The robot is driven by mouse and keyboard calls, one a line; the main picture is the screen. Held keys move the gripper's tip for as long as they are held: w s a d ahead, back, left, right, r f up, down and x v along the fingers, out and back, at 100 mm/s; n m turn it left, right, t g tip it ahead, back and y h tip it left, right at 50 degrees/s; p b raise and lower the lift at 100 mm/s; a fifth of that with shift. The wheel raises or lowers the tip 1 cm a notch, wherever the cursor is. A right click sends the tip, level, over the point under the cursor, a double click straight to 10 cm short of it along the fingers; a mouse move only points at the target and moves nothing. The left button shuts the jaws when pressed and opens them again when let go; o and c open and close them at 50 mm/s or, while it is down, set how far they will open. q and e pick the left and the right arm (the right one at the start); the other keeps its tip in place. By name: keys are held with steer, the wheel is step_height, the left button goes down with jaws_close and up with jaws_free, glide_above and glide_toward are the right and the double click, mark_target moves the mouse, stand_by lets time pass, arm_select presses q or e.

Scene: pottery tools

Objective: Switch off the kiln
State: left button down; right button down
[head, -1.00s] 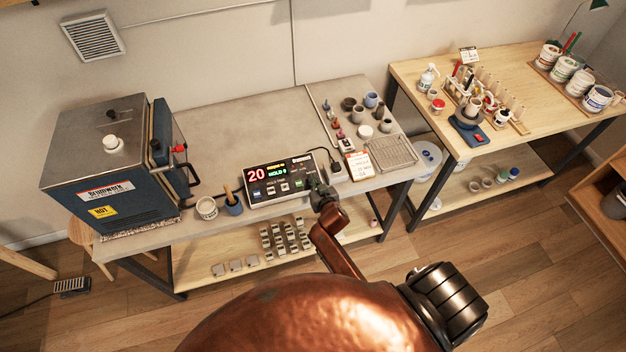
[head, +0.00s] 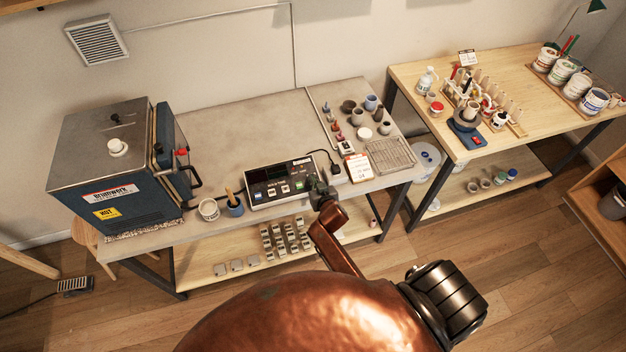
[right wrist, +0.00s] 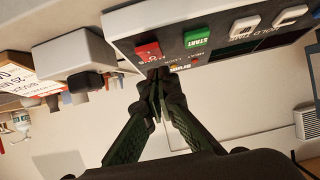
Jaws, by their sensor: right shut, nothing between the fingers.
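The kiln (head: 75,160), a blue and grey box with a yellow HOT label, stands at the left end of the grey bench. Its controller (head: 252,191), a dark box with a row of buttons, sits at the bench's front edge; its display is dark. In the right wrist view the controller (right wrist: 215,15) shows a red switch (right wrist: 148,51) beside a green START button (right wrist: 196,37). My right gripper (head: 318,190) is shut and empty at the controller's right end. In the right wrist view its fingertips (right wrist: 158,78) are close to the red switch; contact is unclear. My left gripper is out of view.
A beige cup (head: 209,210) and a blue pot (head: 235,208) stand left of the controller. A plug and cable (head: 335,168), a clipboard (head: 359,168) and small pots are to its right. The bench's middle (head: 240,130) behind it is clear.

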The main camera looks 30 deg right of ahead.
stand_by(0.3)
steer(key=shift+r+p, duration=0.45)
steer(key=shift+r, duration=0.05)
steer(key=r+p, duration=0.3)
steer(key=shift+s+r, duration=0.2)
steer(key=r+v, duration=0.1)
steer(key=v, duration=0.8)
steer(key=shift+r+b, duration=0.3)
steer(key=shift+r, duration=0.1)
